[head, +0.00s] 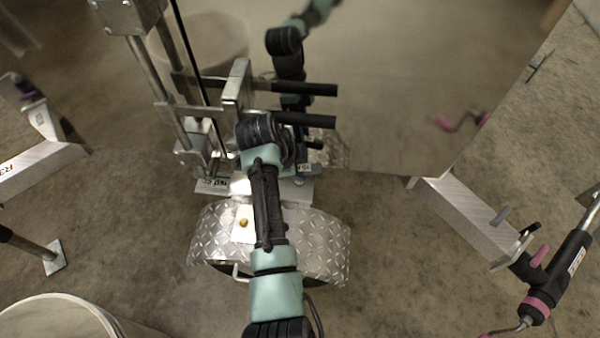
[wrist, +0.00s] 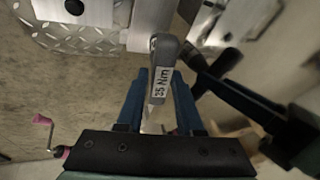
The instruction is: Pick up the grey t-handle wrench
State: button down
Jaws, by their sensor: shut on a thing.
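The grey t-handle wrench (wrist: 163,75) carries a white "35 Nm" label and points away from the wrist camera. My gripper (wrist: 162,98) has its two blue fingers on either side of it and is shut on it. The wrench's far end reaches toward bright metal parts beside the diamond-plate fender; I cannot tell whether it touches them. In the head view my arm reaches over the fender (head: 318,240) to the metal bracket, and the fingers and most of the wrench are hidden behind my wrist.
A shiny trailer panel (head: 420,90) stands just behind the work area and mirrors my arm. A steel post (head: 153,75) and bracket with black-ended bars crowd the left. A beam (head: 465,215) and a pink-and-black jack (head: 550,280) stand right. A white bucket (head: 60,315) is lower left.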

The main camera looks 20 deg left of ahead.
dwell(0.5)
jog(key=shift+r+p, duration=0.5)
jog(key=shift+s+a+r+p, duration=0.15)
jog(key=shift+s+p, duration=0.15)
jog(key=shift+p, duration=0.2)
jog(key=s+a+p, duration=0.3)
jog(key=s, duration=0.7)
jog(key=s+a+p, duration=0.3)
jog(key=s+p, duration=0.1)
jog(key=s, duration=0.6)
jog(key=s+a+p, duration=0.3)
jog(key=s, duration=0.6)
jog(key=shift+s+a+p, duration=0.25)
jog(key=shift+s+p, duration=0.15)
jog(key=shift+w, duration=0.1)
